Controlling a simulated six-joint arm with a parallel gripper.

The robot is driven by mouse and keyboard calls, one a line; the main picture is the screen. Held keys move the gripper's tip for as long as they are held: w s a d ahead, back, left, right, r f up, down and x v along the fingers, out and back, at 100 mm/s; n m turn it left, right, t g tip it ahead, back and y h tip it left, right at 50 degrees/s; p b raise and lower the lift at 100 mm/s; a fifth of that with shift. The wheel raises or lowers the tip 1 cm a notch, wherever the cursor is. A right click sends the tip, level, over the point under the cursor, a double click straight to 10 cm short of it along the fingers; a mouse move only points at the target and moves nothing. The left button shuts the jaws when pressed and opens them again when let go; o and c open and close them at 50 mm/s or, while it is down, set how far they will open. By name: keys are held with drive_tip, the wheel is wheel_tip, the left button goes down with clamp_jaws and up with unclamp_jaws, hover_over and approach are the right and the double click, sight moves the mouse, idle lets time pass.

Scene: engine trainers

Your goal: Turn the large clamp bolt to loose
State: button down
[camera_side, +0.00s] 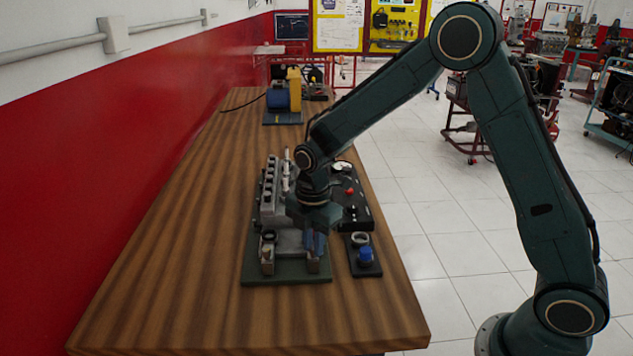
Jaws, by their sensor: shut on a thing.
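The grey engine trainer (268,192) stands on a green base plate (285,277) in the middle of the wooden table. Two short upright posts stand at its near end, a left one (267,262) and a right one (313,264). My gripper (316,246) points down over the right post at the near right of the trainer. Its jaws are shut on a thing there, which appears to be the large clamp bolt. The bolt itself is hidden by the jaws, so its angle cannot be told.
A small dark tray (366,270) holding a ring and a blue part (365,255) is nearer. A blue and yellow machine (283,97) stands at the far end. The table's left and near areas are clear.

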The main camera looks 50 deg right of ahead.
drive_tip(key=shift+n, duration=1.2)
drive_tip(key=c, duration=1.4)
unclamp_jaws()
drive_tip(key=shift+r, duration=0.15)
wheel_tip(320, 180, up, 14)
drive_tip(key=shift+f, duration=0.2)
